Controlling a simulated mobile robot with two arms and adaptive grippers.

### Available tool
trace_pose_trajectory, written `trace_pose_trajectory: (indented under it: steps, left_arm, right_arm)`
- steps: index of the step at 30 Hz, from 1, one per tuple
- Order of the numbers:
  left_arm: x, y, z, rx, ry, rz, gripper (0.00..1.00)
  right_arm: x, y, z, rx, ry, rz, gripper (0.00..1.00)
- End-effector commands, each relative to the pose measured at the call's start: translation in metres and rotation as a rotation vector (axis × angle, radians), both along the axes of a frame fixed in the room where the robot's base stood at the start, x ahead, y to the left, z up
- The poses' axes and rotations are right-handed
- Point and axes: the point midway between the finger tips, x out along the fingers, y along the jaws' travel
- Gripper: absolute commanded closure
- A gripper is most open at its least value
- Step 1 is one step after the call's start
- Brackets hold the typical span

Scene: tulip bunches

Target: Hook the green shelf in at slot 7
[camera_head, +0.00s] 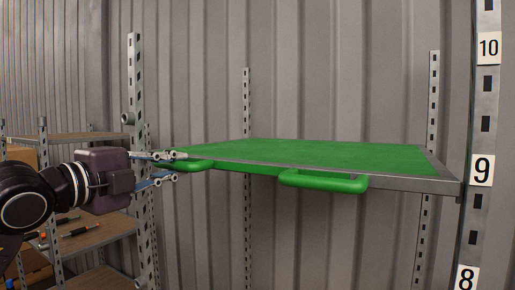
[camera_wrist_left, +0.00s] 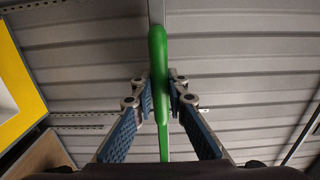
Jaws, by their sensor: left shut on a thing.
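The green shelf (camera_head: 310,156) is roughly level between the metal uprights in the head view, with its grey right edge beside the label 9 (camera_head: 481,170). I cannot tell whether its corners are in any slots. My left gripper (camera_head: 178,168) is shut on the shelf's left green handle (camera_head: 200,165). The left wrist view shows this green handle (camera_wrist_left: 158,50) between the blue-padded fingers (camera_wrist_left: 160,90). The right green handle (camera_head: 323,183) is free, with no gripper on it. Slot 7 is not in view; labels 10 (camera_head: 488,47) and 8 (camera_head: 466,278) show.
The front left upright (camera_head: 135,80) stands close beside my left gripper. Back uprights (camera_head: 246,110) and (camera_head: 434,90) rise before a corrugated grey wall (camera_head: 340,60). A wooden shelf unit (camera_head: 95,240) with small items stands at left. The space below the green shelf looks clear.

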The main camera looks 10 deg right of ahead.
Motion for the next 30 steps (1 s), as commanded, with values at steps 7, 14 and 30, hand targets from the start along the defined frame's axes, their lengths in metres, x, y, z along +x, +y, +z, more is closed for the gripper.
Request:
trace_pose_trajectory:
  steps: [7,14,30]
  left_arm:
    - [0.000,0.001,-0.027,-0.003,-0.009,0.002,1.00]
    - [-0.001,0.001,-0.055,-0.004,-0.008,0.002,1.00]
    - [-0.001,0.001,-0.074,-0.004,-0.009,0.002,1.00]
  right_arm:
    - [0.000,0.000,-0.031,0.000,0.000,0.000,0.60]
    - [0.000,0.000,-0.057,0.000,0.000,0.000,0.60]
    - [0.000,-0.001,-0.076,-0.001,0.000,0.000,0.60]
